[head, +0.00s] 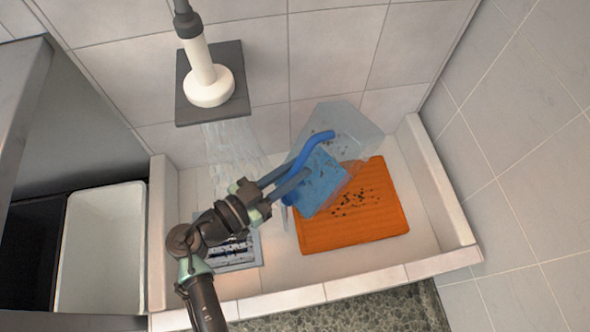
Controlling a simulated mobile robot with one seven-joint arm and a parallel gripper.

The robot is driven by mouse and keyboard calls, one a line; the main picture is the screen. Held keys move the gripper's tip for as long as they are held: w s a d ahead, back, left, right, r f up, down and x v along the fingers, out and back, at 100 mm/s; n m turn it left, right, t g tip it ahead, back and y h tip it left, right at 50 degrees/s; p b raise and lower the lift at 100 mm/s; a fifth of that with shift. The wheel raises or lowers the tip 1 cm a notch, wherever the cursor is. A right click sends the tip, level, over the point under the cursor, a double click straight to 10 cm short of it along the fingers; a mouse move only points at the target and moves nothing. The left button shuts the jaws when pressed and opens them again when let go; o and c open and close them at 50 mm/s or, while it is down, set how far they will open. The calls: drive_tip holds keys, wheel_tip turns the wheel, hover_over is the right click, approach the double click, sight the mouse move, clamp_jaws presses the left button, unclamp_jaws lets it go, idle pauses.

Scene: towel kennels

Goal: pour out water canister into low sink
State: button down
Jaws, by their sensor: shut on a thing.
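My gripper (285,183) reaches over the low sink (437,200) and is shut on the water canister (345,136). The canister is clear with a blue lid-like part and a blue curved handle, and it is tilted above the basin. Dark specks show on the blue part and in the clear body. I cannot tell whether water is inside or leaving it. My gripper hides part of its near side.
An orange mat (370,215) with dark specks lies in the sink. A metal drain grate (232,252) is at its left. A white shower head (208,88) hangs on the wall, with water streaming below it. A white bin (103,245) stands left of the sink.

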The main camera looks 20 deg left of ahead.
drive_tip(key=shift+s+a+t+h+b, duration=0.4)
drive_tip(key=shift+s+t+b, duration=0.35)
drive_tip(key=shift+b, duration=1.35)
drive_tip(key=shift+s+a+t+h+b, duration=0.4)
drive_tip(key=shift+s+t+b, duration=0.35)
drive_tip(key=shift+b, duration=1.3)
drive_tip(key=shift+s+a+r+t+b, duration=0.15)
drive_tip(key=shift+s+t+b, duration=0.2)
drive_tip(key=shift+b, duration=0.35)
drive_tip(key=shift+w, duration=0.15)
